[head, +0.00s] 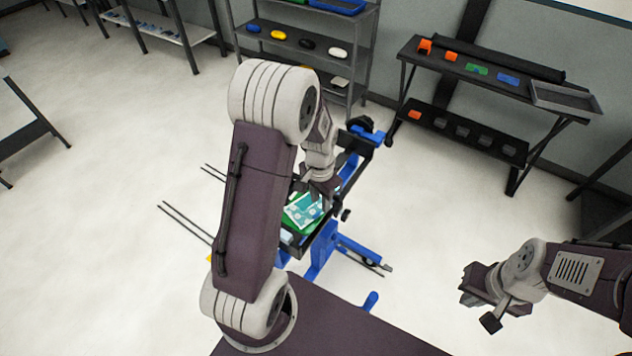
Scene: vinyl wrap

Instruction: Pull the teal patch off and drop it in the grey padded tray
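The teal patch (303,209), with pale markings, lies on a green surface on a blue-and-black stand in the middle of the head view. My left gripper (324,192) is just above and right of the patch, and my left arm hides part of the stand. I cannot tell whether its fingers touch the patch or are open. My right gripper (473,285) hangs over bare floor at the lower right, far from the stand. Its finger gap is unclear. A shallow grey tray (567,98) sits on the right end of the black bench; I cannot make out padding.
The blue stand (322,250) has legs and thin bars reaching over the floor. The black bench (440,62) at the back right holds orange, green and blue items. A shelf rack (300,25) with coloured objects stands behind. The floor (430,200) between stand and bench is clear.

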